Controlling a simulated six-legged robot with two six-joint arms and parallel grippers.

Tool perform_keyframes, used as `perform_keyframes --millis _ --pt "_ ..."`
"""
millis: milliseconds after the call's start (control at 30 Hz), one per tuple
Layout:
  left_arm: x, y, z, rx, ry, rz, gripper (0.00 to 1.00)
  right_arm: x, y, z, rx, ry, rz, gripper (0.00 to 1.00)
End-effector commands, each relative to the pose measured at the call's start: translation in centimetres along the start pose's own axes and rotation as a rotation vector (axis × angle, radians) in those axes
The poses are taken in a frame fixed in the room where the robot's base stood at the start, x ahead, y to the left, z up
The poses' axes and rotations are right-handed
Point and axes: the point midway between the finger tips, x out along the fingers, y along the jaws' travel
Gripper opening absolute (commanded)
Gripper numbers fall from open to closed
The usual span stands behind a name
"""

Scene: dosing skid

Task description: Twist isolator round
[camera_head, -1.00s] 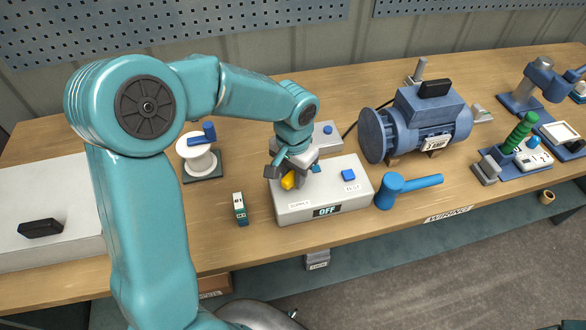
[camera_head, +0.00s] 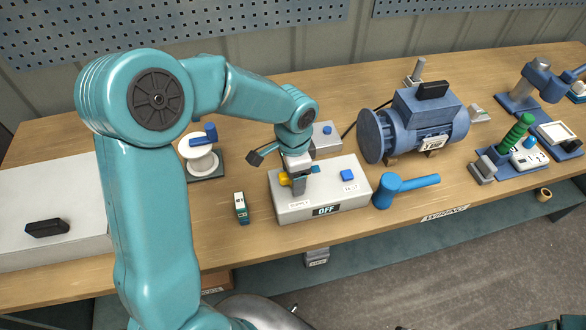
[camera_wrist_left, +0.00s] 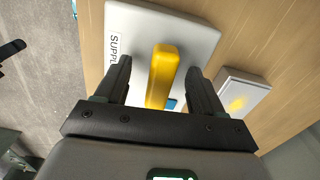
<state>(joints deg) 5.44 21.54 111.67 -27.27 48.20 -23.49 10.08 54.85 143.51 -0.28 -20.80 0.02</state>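The isolator is a yellow handle (camera_head: 284,179) on a pale box (camera_head: 340,199) marked SUPPLY, OFF and TEST. In the left wrist view the yellow handle (camera_wrist_left: 162,75) stands between my two dark fingers. A gap shows on each side of it, so the fingers appear clear of it. My left gripper (camera_head: 295,185) is over the left part of the box, pointing down, and hides much of the handle in the head view. It is open (camera_wrist_left: 160,80). My right gripper is not in view.
A blue button (camera_head: 347,175) is on the box's right side. A smaller grey box (camera_head: 325,142) stands behind. A blue mallet (camera_head: 405,188) and a blue motor (camera_head: 415,125) are to the right. A small green-and-white module (camera_head: 241,208) and a white spool (camera_head: 200,160) are to the left.

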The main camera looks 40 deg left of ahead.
Motion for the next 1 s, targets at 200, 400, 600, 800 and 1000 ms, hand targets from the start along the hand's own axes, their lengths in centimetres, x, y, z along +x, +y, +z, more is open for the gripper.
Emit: perform_keyframes --millis 200,400,600,800,1000 --pt "-0.3 0.0 0.0 -0.001 0.001 0.000 0.68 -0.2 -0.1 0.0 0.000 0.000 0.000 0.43" --pt "-2.3 0.0 0.0 -0.001 0.001 -0.001 0.68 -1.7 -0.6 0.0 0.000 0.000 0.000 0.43" --pt "-4.6 0.0 0.0 -0.001 0.001 -0.001 0.68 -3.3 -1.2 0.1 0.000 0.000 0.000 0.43" --pt "-6.7 0.0 0.0 -0.002 0.001 0.000 0.68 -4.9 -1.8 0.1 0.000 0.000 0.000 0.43" --pt "-7.1 0.0 0.0 -0.002 0.000 0.000 0.68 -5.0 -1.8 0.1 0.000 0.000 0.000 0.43"
